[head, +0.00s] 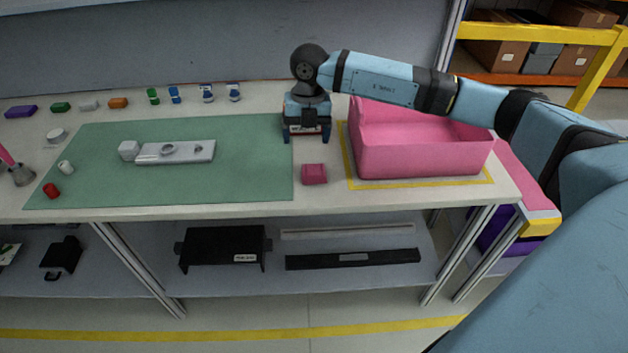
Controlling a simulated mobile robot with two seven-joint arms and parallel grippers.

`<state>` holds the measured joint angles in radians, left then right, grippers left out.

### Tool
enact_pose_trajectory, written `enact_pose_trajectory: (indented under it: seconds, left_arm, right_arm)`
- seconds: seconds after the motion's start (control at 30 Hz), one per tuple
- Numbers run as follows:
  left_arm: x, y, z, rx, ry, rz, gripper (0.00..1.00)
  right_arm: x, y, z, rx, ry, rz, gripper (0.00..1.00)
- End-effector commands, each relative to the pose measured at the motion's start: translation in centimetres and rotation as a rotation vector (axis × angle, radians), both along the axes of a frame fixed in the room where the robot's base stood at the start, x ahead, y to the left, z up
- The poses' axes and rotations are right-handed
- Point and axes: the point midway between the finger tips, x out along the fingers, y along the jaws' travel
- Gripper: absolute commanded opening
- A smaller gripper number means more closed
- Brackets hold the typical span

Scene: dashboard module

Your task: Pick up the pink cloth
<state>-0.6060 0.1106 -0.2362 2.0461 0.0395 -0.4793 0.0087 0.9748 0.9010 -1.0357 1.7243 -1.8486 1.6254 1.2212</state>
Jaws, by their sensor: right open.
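The pink cloth (314,174) looks like a small folded square. It lies flat on the pale tabletop, between the green mat and the pink bin. My right gripper (306,139) points down just behind the cloth, with its blue fingers apart. The cloth is outside the fingers and fully visible, with a small gap in the picture between them. The fingers' height above the table is hard to tell. My left gripper is not in view.
A pink open bin (425,161) stands right of the cloth inside a yellow outline, under my right forearm. Several small coloured items line the table's back. The table's front edge is close to the cloth.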

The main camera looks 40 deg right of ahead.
Motion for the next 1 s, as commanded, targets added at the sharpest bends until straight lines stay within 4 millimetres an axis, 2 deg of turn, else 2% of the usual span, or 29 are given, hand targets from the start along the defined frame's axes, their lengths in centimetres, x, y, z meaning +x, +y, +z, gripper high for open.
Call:
enact_pose_trajectory:
  seconds: [0.07,0.17,0.5,0.83,1.0]
  left_arm:
    - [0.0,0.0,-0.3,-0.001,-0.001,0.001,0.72]
    - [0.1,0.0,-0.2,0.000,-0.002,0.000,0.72]
    - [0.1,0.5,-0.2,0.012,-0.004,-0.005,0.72]
    - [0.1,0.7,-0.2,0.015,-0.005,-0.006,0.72]
    - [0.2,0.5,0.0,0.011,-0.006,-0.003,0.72]
  right_arm:
    - [0.4,-1.5,0.4,-0.057,-0.008,-0.031,0.81]
    - [0.5,-2.2,-0.2,-0.084,-0.009,-0.045,0.81]
    - [0.5,-2.1,-6.4,-0.082,-0.009,-0.045,0.81]
    - [0.3,-2.1,-8.7,-0.080,-0.010,-0.043,0.81]
    - [0.0,-2.2,-11.2,-0.080,-0.008,-0.042,0.81]
